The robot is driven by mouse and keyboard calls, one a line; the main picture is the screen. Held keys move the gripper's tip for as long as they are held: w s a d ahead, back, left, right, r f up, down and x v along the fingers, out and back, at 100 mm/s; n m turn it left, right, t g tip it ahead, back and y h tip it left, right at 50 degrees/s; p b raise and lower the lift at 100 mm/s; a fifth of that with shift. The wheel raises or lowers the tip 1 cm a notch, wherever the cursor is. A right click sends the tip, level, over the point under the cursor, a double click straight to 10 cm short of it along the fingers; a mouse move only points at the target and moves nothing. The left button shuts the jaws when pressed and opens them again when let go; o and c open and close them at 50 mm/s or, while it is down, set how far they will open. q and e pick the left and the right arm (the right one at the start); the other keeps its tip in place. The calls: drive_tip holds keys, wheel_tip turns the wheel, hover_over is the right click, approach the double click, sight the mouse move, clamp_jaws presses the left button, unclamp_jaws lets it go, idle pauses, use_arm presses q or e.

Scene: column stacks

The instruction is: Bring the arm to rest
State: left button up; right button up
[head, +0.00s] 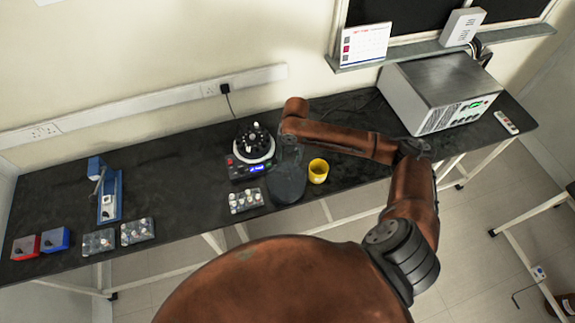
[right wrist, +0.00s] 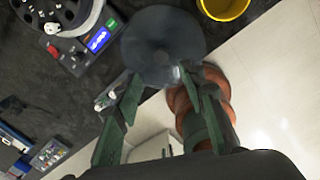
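My right arm (head: 345,137) reaches in from the right over the black bench and bends down near its middle. My right gripper (head: 287,168) hangs over the front part of the bench. In the right wrist view the gripper's two green fingers (right wrist: 160,85) stand apart with nothing clearly held between them. A dark grey round disc (right wrist: 163,45) lies just beyond the fingertips, and it also shows below the gripper in the head view (head: 288,187). I cannot tell whether the fingers touch it. My left gripper is out of view.
A yellow cup (head: 318,171) stands just right of the disc. A device with a round top (head: 251,150) and a tray of small pieces (head: 246,201) are to the left. A large grey box (head: 440,90) stands at right.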

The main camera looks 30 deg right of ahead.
drive_tip(key=shift+r, duration=0.4)
